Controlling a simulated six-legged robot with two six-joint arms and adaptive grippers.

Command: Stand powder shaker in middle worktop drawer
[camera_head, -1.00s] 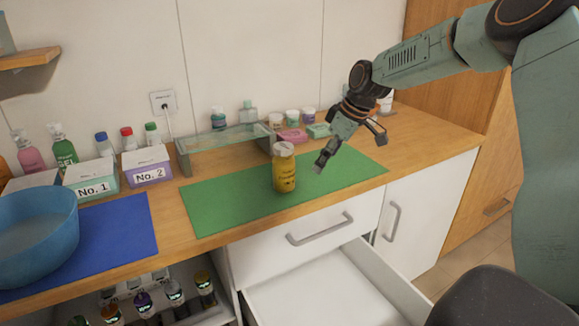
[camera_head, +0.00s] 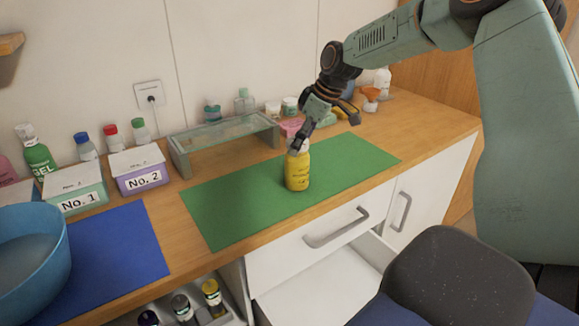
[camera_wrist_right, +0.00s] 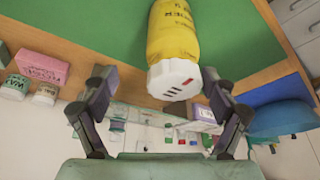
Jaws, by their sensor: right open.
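The powder shaker (camera_head: 297,170), a yellow bottle with a white lid, stands upright on the green mat (camera_head: 230,203). My right gripper (camera_head: 305,132) is at the shaker's top in the head view. In the right wrist view the shaker (camera_wrist_right: 174,35) lies just beyond the open fingers, its white lid (camera_wrist_right: 175,80) facing the gap between them; nothing is gripped. Below the worktop, a shut drawer front (camera_head: 320,238) with a grey handle sits above an open white drawer (camera_head: 310,287). The visible part of that open drawer is empty; its front is hidden. My left gripper is out of view.
A glass-topped riser (camera_head: 225,133) stands behind the mat, with jars and a pink box (camera_head: 291,127) to its right. Boxes No. 1 (camera_head: 75,190) and No. 2 (camera_head: 140,170), a blue mat (camera_head: 115,245) and a blue bowl (camera_head: 35,255) are left. The mat around the shaker is clear.

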